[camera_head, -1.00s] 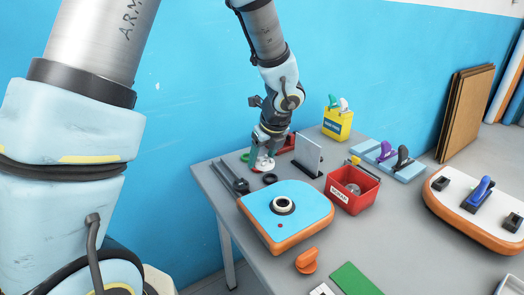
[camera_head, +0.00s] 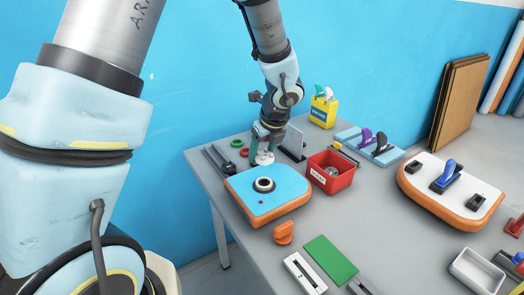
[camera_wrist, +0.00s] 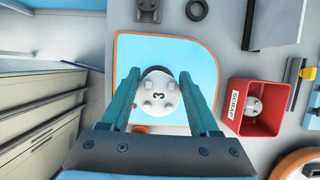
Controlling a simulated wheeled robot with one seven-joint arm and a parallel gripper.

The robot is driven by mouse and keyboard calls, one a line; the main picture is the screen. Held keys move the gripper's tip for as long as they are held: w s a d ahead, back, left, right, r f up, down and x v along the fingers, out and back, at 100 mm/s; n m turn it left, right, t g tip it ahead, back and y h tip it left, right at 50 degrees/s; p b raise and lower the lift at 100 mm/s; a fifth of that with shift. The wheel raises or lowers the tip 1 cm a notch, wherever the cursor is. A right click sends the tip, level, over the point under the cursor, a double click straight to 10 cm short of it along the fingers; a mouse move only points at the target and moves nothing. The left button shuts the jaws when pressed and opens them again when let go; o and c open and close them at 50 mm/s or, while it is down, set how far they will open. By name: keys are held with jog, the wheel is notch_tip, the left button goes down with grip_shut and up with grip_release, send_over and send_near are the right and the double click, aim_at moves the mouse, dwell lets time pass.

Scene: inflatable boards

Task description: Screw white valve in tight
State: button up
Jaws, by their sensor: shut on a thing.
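The white valve (camera_wrist: 160,97) is a round cap marked 3, held between the two teal fingers of my gripper (camera_wrist: 158,100). In the head view my gripper (camera_head: 266,146) is over the back edge of the blue board, with the white valve (camera_head: 264,158) below its fingers. The blue board (camera_head: 245,184) with an orange rim lies on the table. Its dark-ringed round valve seat (camera_head: 264,185) is open in the head view. In the wrist view the valve covers most of that seat, leaving a dark crescent. The valve appears above the board, apart from the seat.
A red scrap box (camera_head: 331,176) holding a round white part stands right of the board. An orange part (camera_head: 284,233) and a green mat (camera_head: 331,260) lie in front. A white board (camera_head: 460,186) is farther right.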

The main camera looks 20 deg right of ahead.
aim_at(260, 177)
jog(key=shift+f+b, duration=2.1)
jog(key=shift+f, duration=0.65)
jog(key=shift+f+b, duration=0.65)
jog(key=shift+f, duration=0.45)
jog(key=o, duration=1.4)
jog(key=shift+o, duration=0.2)
jog(key=shift+r, duration=0.1)
jog(key=v, duration=1)
jog(key=shift+s+r, duration=0.1)
jog(key=shift+r, duration=0.25)
